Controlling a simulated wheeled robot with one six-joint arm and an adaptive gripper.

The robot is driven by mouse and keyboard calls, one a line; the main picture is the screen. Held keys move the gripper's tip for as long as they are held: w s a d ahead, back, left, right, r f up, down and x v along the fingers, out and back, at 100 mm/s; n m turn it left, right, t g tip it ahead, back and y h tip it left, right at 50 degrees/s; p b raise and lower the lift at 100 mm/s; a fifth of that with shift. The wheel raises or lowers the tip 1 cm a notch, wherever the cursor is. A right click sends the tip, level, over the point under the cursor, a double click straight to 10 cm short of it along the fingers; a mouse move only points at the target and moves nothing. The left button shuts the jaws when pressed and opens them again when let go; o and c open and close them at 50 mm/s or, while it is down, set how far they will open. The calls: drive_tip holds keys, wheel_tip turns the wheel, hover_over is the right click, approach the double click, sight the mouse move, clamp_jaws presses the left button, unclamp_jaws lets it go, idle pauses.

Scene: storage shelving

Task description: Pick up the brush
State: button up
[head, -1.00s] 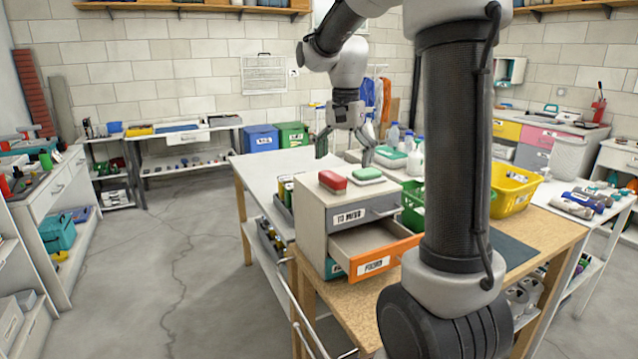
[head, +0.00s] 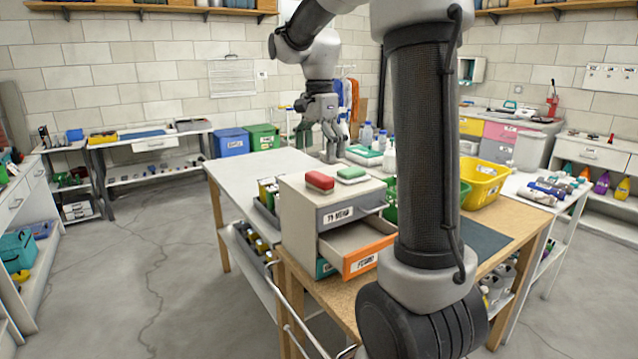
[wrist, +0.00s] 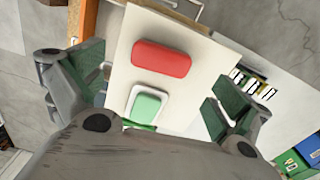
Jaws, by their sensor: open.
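A red rounded block (head: 319,181) and a green block with a pale rim (head: 351,173) lie side by side on top of a small drawer cabinet (head: 297,221). I cannot tell which is the brush; no bristles show. In the wrist view the red block (wrist: 161,58) is above the green block (wrist: 148,106), both on the pale cabinet top. My gripper (head: 318,145) is open and empty, pointing down, and appears behind the cabinet top in the head view. In the wrist view its two fingers are spread wide to either side of the blocks, touching neither.
The cabinet's orange-fronted drawer (head: 369,256) is pulled out. A yellow basket (head: 484,184) stands to the right and bottles (head: 389,157) stand behind. The white table (head: 240,170) left of the cabinet has free surface. Blue (head: 232,142) and green bins stand at the back.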

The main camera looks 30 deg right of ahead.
sight(318, 176)
drive_tip(key=f, duration=0.7)
drive_tip(key=shift+w+a+f, duration=0.1)
drive_tip(key=shift+w+f, duration=0.1)
drive_tip(key=shift+f, duration=0.2)
drive_tip(key=c, duration=1)
